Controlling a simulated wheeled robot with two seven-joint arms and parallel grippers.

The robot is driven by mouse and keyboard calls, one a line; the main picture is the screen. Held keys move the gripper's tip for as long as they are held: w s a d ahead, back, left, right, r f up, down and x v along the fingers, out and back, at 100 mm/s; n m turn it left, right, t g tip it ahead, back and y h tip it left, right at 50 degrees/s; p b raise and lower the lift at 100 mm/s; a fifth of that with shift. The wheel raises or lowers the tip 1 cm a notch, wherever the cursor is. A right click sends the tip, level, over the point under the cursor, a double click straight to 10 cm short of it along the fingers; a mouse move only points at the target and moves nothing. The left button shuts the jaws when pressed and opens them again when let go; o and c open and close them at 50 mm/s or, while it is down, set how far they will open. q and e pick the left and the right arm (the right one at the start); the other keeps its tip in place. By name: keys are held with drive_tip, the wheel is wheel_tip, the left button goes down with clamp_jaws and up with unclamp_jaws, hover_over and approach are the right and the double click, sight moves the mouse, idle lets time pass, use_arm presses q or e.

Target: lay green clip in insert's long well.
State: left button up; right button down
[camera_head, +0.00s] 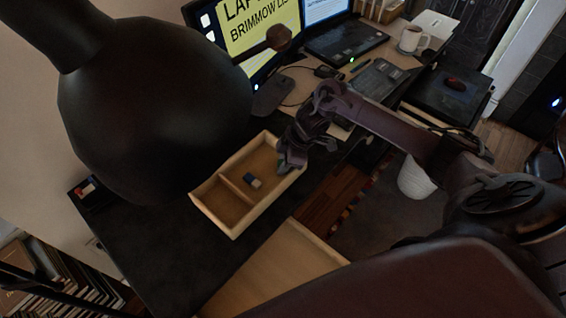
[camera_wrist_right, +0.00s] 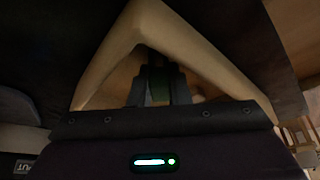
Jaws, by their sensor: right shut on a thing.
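The insert (camera_head: 212,213) is a pale wooden tray with a divider, standing on the dark desk top in the head view. My right gripper (camera_head: 285,164) is at the insert's right end, by the rim. In the right wrist view my right gripper (camera_wrist_right: 160,92) is shut on the green clip (camera_wrist_right: 158,78), a small dark green piece between the fingers. The insert's pale rim (camera_wrist_right: 205,50) shows around it there. The fingers hide much of the clip, and I cannot tell if it touches the insert. My left gripper is not in view.
Behind are a monitor (camera_head: 262,38), a laptop (camera_head: 345,42) and a white mug (camera_head: 411,40). The dark desk top (camera_head: 175,245) in front of the insert is clear.

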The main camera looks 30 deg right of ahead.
drive_tip(key=c, duration=1.4)
unclamp_jaws()
drive_tip(key=shift+f, duration=0.1)
drive_tip(key=shift+o, duration=0.2)
drive_tip(key=shift+r, duration=0.3)
drive_tip(key=v, duration=1.1)
drive_tip(key=shift+d+r, duration=0.2)
drive_tip(key=shift+r, duration=0.15)
drive_tip(key=shift+s+f, duration=0.1)
